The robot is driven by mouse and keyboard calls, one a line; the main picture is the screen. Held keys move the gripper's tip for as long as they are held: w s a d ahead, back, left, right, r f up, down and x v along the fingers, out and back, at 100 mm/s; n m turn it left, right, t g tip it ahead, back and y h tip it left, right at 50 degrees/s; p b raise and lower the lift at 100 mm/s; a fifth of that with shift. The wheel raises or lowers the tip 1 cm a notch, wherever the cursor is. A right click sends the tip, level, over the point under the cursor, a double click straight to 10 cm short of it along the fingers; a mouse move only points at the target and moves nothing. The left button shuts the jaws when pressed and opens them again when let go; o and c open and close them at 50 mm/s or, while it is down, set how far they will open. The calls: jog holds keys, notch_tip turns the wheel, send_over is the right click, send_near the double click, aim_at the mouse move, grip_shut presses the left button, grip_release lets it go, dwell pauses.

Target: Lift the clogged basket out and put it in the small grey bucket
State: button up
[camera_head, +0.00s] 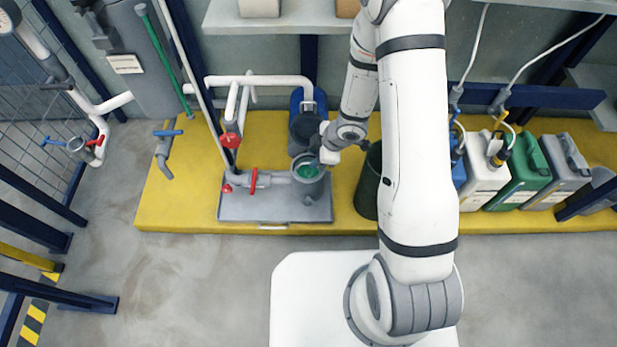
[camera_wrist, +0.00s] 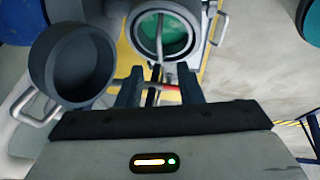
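The clogged basket sits inside the round grey strainer housing (camera_head: 310,188); its green contents (camera_head: 307,171) show through the open top. In the wrist view the basket (camera_wrist: 177,38) is ringed by the pale housing rim, with a thin grey bar handle across it. My gripper (camera_head: 325,158) is just above the right side of the housing. In the wrist view its two dark fingers (camera_wrist: 160,76) are apart, with the handle in line with the gap; I cannot tell any contact. The small grey bucket (camera_head: 304,130) stands behind the housing, and looks empty in the wrist view (camera_wrist: 72,62).
Red valve handles (camera_head: 253,181) and pipework lie left of the housing on a grey plate (camera_head: 270,211). A dark green bin (camera_head: 368,185) stands close on the right. Jerrycans (camera_head: 524,170) line the yellow platform (camera_head: 185,205).

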aim_at(308, 163)
jog(key=b+x, duration=0.2)
jog(key=x, duration=0.1)
jog(key=b+x, duration=0.3)
jog(key=x, duration=0.1)
jog(key=shift+d+f, duration=0.15)
jog(key=shift+f, duration=0.15)
jog(key=shift+r, duration=0.1)
grip_shut()
